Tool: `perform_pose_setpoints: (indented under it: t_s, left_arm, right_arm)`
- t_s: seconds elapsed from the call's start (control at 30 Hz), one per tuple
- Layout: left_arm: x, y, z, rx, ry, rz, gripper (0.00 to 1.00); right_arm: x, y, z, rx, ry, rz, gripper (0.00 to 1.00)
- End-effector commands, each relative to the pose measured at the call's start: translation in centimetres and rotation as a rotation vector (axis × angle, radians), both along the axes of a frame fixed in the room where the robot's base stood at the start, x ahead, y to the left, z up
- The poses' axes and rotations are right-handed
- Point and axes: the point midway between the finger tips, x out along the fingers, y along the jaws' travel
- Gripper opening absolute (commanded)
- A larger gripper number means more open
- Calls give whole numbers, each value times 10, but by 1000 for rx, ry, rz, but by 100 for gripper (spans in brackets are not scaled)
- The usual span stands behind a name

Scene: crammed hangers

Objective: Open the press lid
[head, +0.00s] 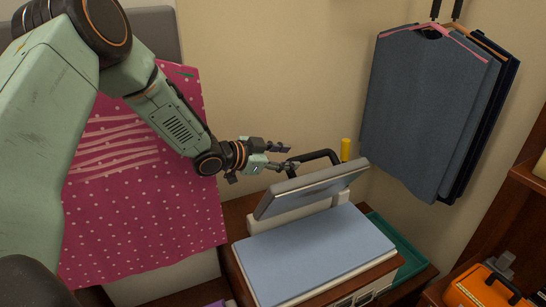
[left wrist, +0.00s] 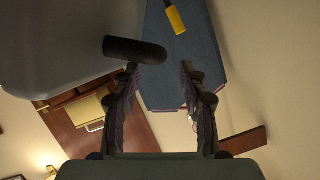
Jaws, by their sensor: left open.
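The press stands at the lower middle of the head view, with a pale blue pressing bed (head: 315,252). Its grey lid (head: 311,189) is raised and tilted above the back of the bed. A black bar handle (head: 322,154) sticks up behind the lid. My left gripper (head: 291,157) is open beside the handle's left end. In the left wrist view, the open left gripper (left wrist: 159,67) has the handle (left wrist: 135,50) just beyond its fingertips, overlapping the left finger. The lid (left wrist: 55,40) fills the upper left there. I cannot tell whether they touch. My right gripper is not in view.
A yellow cylinder (head: 345,149) stands behind the lid. Dark garments (head: 425,105) hang at the right. A pink dotted cloth (head: 140,190) hangs at the left. A green tray (head: 402,251) lies right of the press, and an orange case (head: 488,288) sits lower right.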

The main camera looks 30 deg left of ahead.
Motion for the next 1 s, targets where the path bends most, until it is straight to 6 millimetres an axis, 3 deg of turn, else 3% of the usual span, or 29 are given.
perform_pose_setpoints:
  t_s: [0.1, 0.4, 1.0]
  left_arm:
    - [-16, 8, 8, -7, -2, 1, 43]
    - [-35, 20, 16, -2, -1, 0, 43]
    - [-37, 21, 16, -1, 0, -1, 43]
  right_arm:
    - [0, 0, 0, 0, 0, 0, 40]
    - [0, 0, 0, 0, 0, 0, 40]
    - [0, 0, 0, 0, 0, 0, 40]
